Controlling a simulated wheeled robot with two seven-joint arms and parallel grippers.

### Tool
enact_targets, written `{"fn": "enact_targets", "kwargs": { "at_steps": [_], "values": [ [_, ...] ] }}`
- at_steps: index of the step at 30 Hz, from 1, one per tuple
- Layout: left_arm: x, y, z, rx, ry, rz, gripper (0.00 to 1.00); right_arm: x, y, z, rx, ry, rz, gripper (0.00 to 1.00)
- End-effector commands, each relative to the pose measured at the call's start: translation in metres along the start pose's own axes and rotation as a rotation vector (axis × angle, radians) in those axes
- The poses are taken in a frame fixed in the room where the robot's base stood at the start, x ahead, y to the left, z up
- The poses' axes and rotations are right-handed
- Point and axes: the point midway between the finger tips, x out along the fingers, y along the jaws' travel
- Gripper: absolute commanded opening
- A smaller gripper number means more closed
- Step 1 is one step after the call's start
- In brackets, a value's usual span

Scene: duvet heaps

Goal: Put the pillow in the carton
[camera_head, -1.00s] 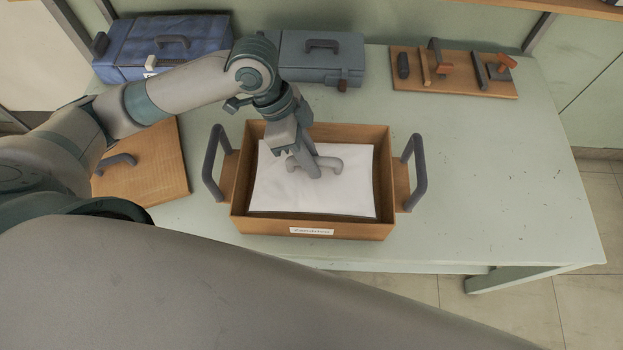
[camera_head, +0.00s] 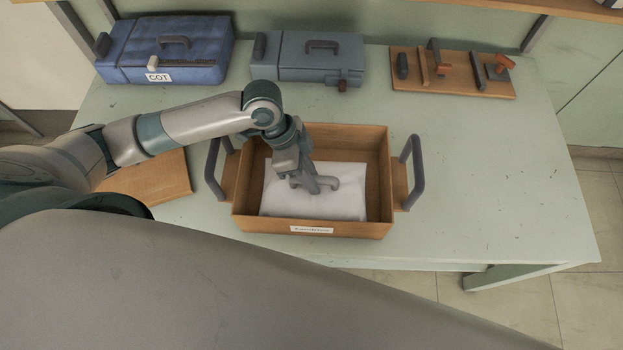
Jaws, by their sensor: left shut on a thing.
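The white pillow (camera_head: 335,204) lies flat inside the walls of the open brown carton (camera_head: 364,229), toward its front side. The carton has a grey handle on each side and a label on its front. My left gripper (camera_head: 313,185) reaches down into the carton from the left and is shut on the pillow, at the grey handle on its top. The arm and gripper hide the pillow's back left part. I cannot tell whether the pillow touches the carton floor. My right gripper is not in view.
A wooden board (camera_head: 150,180) lies left of the carton, partly behind my arm. A blue case (camera_head: 205,55) marked COT, a grey-blue case (camera_head: 290,65) and a board with tools (camera_head: 450,84) stand along the back. The table (camera_head: 500,180) is clear at right.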

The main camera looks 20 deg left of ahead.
Motion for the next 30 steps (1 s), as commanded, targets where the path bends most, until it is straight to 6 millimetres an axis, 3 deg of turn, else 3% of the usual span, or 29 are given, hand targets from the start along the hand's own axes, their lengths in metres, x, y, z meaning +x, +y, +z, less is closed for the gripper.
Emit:
{"fn": "enact_targets", "kwargs": {
  "at_steps": [6, 17, 18, 20, 30],
  "values": [
    [0.016, -0.003, 0.006, 0.0, 0.0, 0.0, 0.0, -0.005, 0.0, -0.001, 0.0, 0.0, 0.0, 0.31],
    [0.018, -0.004, 0.007, 0.0, 0.0, 0.0, 0.0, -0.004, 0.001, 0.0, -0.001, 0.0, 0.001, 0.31],
    [0.019, -0.004, 0.008, 0.0, 0.0, 0.0, 0.19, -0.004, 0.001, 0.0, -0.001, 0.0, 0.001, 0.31],
    [0.019, -0.004, 0.008, 0.0, 0.0, 0.0, 0.33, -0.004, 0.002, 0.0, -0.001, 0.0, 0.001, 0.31],
    [0.018, -0.004, 0.007, 0.001, 0.0, 0.0, 0.35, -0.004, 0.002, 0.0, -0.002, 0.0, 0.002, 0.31]
  ]
}}
